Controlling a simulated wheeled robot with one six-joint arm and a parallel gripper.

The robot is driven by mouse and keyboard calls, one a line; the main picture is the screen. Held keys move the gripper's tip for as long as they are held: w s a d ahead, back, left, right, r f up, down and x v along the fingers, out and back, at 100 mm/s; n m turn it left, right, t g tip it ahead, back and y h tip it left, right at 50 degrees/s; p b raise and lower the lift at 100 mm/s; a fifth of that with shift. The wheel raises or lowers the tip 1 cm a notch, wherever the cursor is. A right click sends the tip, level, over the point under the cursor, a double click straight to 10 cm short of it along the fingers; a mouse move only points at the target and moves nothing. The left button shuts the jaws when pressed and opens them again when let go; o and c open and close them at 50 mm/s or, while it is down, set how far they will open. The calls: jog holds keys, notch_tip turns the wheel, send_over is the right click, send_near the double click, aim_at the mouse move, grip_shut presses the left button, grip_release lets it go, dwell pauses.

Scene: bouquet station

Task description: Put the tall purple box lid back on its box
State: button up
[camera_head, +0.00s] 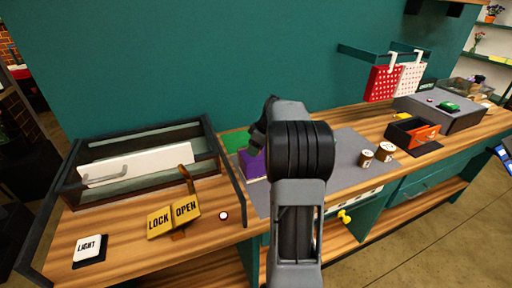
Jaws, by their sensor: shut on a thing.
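A purple thing (252,163) shows just left of my arm, at the back of the grey work mat. It is partly hidden behind my arm, so I cannot tell whether it is the tall box, its lid or both. My arm rises through the middle of the view, and its wrist end is bent away from the camera. The fingers of my gripper are hidden behind the arm links, so what they hold does not show.
A green panel (235,141) lies behind the purple thing. Left are a dark-framed case (140,165), a yellow LOCK/OPEN sign (174,219) and a light switch (88,249). Right are two small spools (385,152) and a black tray (414,134) with an orange piece.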

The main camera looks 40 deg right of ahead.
jog(key=o, duration=1)
jog(key=shift+r+p, duration=2.6)
jog(key=shift+r, duration=1.4)
